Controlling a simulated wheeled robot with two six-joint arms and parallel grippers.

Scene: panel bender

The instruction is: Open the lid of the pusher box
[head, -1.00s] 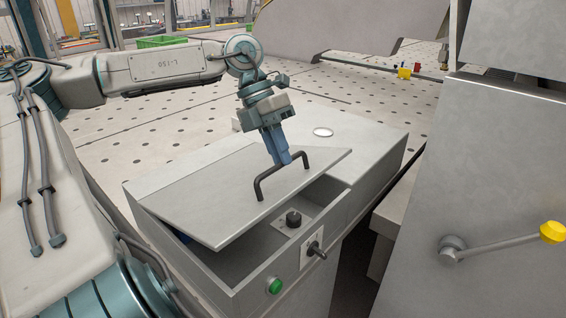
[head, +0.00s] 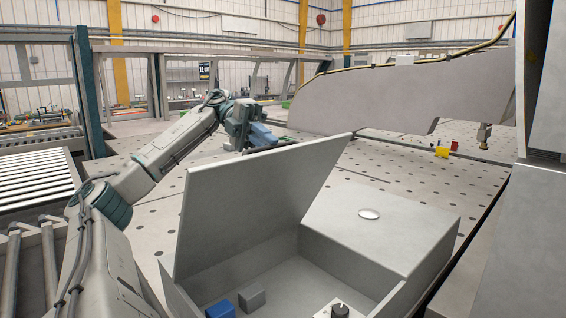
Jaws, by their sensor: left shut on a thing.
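The pusher box (head: 385,228) is a grey metal box at the bottom centre. Its grey lid (head: 245,205) stands steeply raised, with its inner face toward me and the box interior open below it. My left gripper (head: 262,138) is behind the lid's upper edge, its blue fingers partly showing above it. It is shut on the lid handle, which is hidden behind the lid. Inside the box are a blue part (head: 220,309), a small grey block (head: 252,299) and a black knob (head: 340,310) on a pale plate. My right gripper is not in view.
A perforated pale table (head: 150,232) spreads behind the box. A large grey machine body (head: 490,245) stands close on the right. A roller conveyor (head: 35,185) is at the left. A long grey beam (head: 400,95) spans the back.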

